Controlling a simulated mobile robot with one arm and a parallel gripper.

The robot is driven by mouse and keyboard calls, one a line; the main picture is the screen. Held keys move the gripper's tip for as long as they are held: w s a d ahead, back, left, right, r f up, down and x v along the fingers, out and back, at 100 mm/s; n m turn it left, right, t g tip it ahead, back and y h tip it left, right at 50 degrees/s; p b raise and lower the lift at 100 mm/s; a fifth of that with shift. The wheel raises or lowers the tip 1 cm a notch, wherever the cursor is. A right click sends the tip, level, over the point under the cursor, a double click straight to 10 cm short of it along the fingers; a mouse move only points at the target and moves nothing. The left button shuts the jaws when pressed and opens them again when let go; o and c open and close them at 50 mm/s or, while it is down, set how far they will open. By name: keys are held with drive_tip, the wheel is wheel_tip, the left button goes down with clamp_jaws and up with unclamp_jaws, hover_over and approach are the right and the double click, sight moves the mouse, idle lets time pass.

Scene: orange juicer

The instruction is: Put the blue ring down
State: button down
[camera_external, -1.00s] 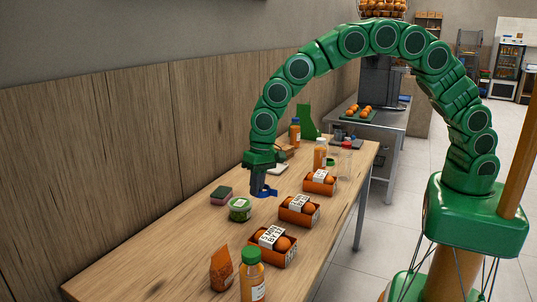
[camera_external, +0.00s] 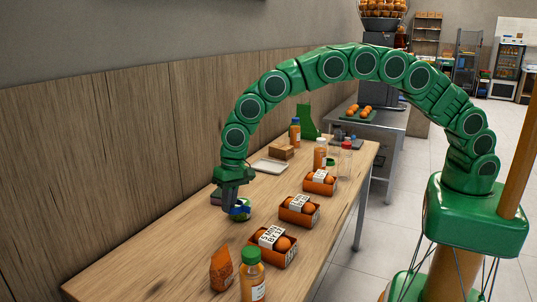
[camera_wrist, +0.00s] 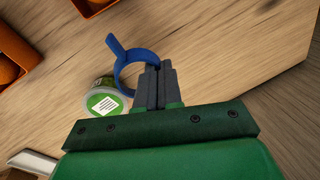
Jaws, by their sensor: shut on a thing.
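The blue ring (camera_external: 240,211) is an open band with a flared tab. In the wrist view the ring (camera_wrist: 119,70) is pinched at one side between the dark fingers of my gripper (camera_wrist: 158,68). My gripper (camera_external: 231,210) is shut on it, low over the wooden table (camera_external: 180,245) near its left side. The ring overlaps a round green-labelled tub (camera_wrist: 107,103) in view. I cannot tell whether ring and tub touch, or how far the ring is above the table.
Cardboard boxes of oranges (camera_external: 299,210) stand in a row to the right. A juice bottle (camera_external: 252,276) and an orange carton (camera_external: 221,268) stand at the near end. A white tray (camera_external: 270,166) lies farther back. Bare wood lies left of the carton.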

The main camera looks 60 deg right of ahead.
drive_tip(key=w+a+f, duration=0.1)
drive_tip(key=w, duration=0.1)
hover_over(205, 243)
drive_tip(key=shift+s+d+f, duration=0.1)
drive_tip(key=shift+d+f, duration=0.1)
drive_tip(key=shift+f, duration=1.4)
drive_tip(key=shift+d+f, duration=0.15)
drive_tip(key=shift+f, duration=2.8)
drive_tip(key=shift+f, duration=0.1)
drive_tip(key=c, duration=1.3)
unclamp_jaws()
wheel_tip(205, 243, up, 12)
drive_tip(key=d, duration=0.2)
drive_tip(key=shift+s, duration=0.3)
